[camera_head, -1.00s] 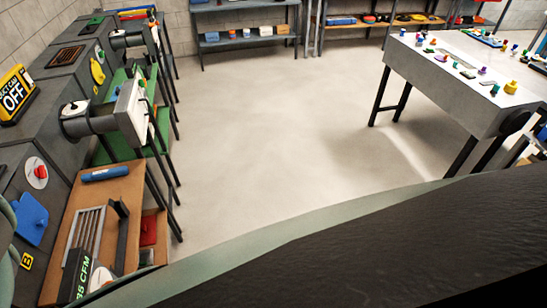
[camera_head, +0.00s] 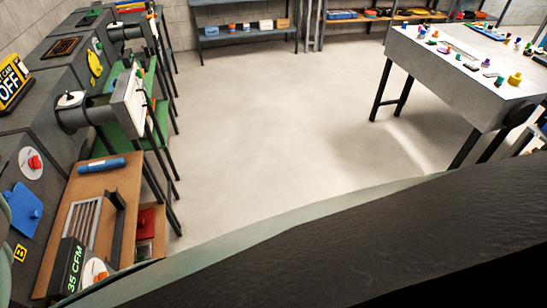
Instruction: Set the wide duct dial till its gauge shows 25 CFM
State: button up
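A dark gauge box (camera_head: 68,262) at the lower left reads "35 CFM" in green. A white round dial with an orange-red knob (camera_head: 97,272) is right beside it, partly cut by my body. Another white dial with a red knob (camera_head: 32,162) is on the grey duct wall at the left. I cannot tell which dial belongs to the wide duct, and the pointer settings are too small to read. My gripper is not in view. A large dark part and a pale green edge, likely my own, cover the bottom of the view.
A wooden shelf (camera_head: 113,172) with a blue cylinder (camera_head: 101,165) and a metal grille (camera_head: 82,222) juts from the duct unit. A blue flap (camera_head: 25,209) is on the unit. A grey table (camera_head: 440,75) with small parts stands right. The floor between (camera_head: 265,120) is clear.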

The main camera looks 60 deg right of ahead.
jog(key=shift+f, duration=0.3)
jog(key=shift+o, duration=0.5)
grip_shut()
